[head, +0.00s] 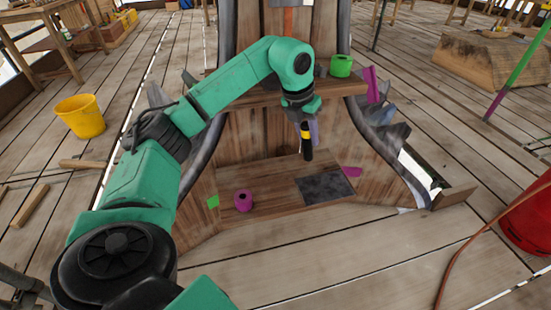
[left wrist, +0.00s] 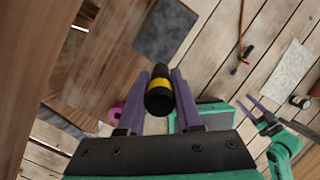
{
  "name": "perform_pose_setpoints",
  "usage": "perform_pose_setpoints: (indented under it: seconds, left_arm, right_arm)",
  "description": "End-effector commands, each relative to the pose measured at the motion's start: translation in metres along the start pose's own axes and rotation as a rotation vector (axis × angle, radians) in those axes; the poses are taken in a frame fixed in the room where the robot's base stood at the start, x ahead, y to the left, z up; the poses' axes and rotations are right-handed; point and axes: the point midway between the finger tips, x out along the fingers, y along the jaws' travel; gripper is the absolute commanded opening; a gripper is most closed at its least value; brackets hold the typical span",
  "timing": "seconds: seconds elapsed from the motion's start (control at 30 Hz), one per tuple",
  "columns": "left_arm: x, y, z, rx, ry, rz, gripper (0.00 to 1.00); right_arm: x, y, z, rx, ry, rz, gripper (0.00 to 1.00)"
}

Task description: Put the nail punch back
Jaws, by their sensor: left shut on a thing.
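The nail punch (head: 307,141), a black rod with a yellow band, hangs roughly upright from my left gripper (head: 304,119), above the lower shelf. In the left wrist view the nail punch (left wrist: 158,94) sits between the two purple fingers of my left gripper (left wrist: 159,97), seen nearly end on. The gripper is shut on it. Its lower end looks clear of the shelf. My right gripper (left wrist: 254,108) shows small at the right of the left wrist view, its purple fingers apart and nothing visible between them; it does not show in the head view.
A magenta ring-like holder (head: 243,201) and a dark grey mat (head: 324,188) are on the lower wooden shelf (head: 275,205). A green holder (head: 341,66) stands on the upper shelf (head: 260,96), above right of the punch. A yellow bucket (head: 80,117) stands on the floor left.

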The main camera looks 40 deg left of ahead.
Motion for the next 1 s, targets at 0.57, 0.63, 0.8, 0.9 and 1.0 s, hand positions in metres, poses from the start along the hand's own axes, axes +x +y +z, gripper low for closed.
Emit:
perform_pose_setpoints:
  seconds: [0.57,0.63,0.8,0.9,1.0]
  left_arm:
    - [0.023,0.060,-0.069,-0.102,0.104,0.134,0.00]
    - [0.045,0.062,-0.075,-0.103,0.104,0.135,0.00]
    - [0.088,0.067,-0.087,-0.103,0.103,0.133,0.00]
    - [0.106,0.068,-0.092,-0.101,0.102,0.132,0.00]
    - [0.114,0.069,-0.093,-0.101,0.100,0.132,0.00]
  right_arm:
    - [0.040,-0.049,-0.006,0.052,0.383,-0.160,0.69]
    - [0.048,-0.051,-0.002,0.068,0.437,-0.173,0.69]
    - [0.065,-0.050,0.008,0.085,0.486,-0.178,0.69]
    - [0.071,-0.049,0.012,0.092,0.501,-0.178,0.69]
    - [0.073,-0.048,0.013,0.094,0.510,-0.178,0.69]
